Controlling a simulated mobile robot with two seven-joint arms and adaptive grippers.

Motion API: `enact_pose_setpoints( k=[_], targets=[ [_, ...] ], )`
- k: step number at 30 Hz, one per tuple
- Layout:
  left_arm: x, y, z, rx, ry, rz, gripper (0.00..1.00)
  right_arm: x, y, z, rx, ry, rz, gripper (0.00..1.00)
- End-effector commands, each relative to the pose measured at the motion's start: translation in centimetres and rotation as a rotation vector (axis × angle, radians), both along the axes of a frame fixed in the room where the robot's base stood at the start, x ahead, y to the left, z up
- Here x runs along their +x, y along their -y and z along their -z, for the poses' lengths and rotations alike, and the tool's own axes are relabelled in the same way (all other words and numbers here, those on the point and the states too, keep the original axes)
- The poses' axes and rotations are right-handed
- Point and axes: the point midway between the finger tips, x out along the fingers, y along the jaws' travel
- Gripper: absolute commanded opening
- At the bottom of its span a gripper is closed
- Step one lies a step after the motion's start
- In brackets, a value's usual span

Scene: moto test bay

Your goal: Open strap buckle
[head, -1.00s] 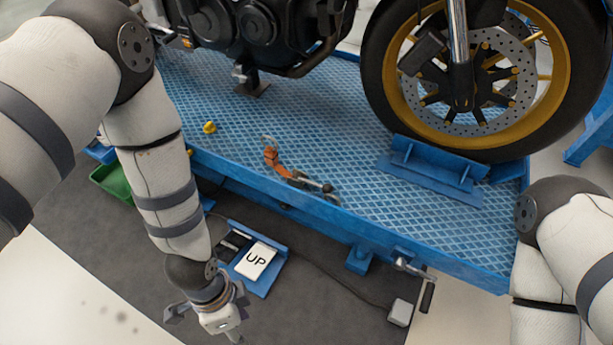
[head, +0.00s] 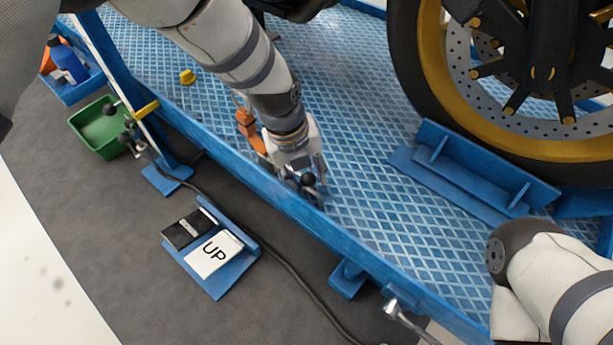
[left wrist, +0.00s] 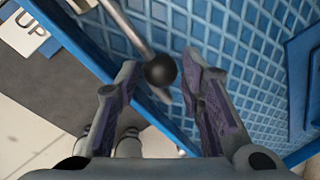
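The strap buckle is a metal lever with a black ball knob (head: 307,180) at its end, on the blue lift platform near its front edge. An orange strap (head: 247,122) runs up behind it. My left gripper (head: 310,186) has come down over the buckle and hides most of it in the head view. In the left wrist view, the black knob (left wrist: 160,70) and its metal lever (left wrist: 126,24) show between the tips of my left gripper (left wrist: 162,78). The fingers are apart, with a small gap on each side of the knob. My right gripper is out of view.
The blue platform (head: 350,120) carries a motorcycle wheel (head: 440,100) in a blue wheel chock (head: 465,180). A yellow piece (head: 187,77) lies on it. Below stand a foot pedal marked UP (head: 213,254) and a green bin (head: 98,130).

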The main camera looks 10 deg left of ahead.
Motion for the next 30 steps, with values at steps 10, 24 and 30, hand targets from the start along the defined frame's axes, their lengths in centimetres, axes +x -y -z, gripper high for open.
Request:
enact_pose_setpoints(
  k=[10,24,30],
  targets=[
    [0.1,0.1,0.7,0.000,0.001,-0.001,0.36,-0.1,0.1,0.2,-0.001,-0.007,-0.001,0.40],
    [0.1,0.1,0.5,-0.020,-0.013,-0.002,0.00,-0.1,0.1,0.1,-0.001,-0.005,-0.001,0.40],
    [0.3,-0.2,-0.4,-0.102,-0.067,-0.008,0.00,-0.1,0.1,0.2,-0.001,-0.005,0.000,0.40]
  ],
)
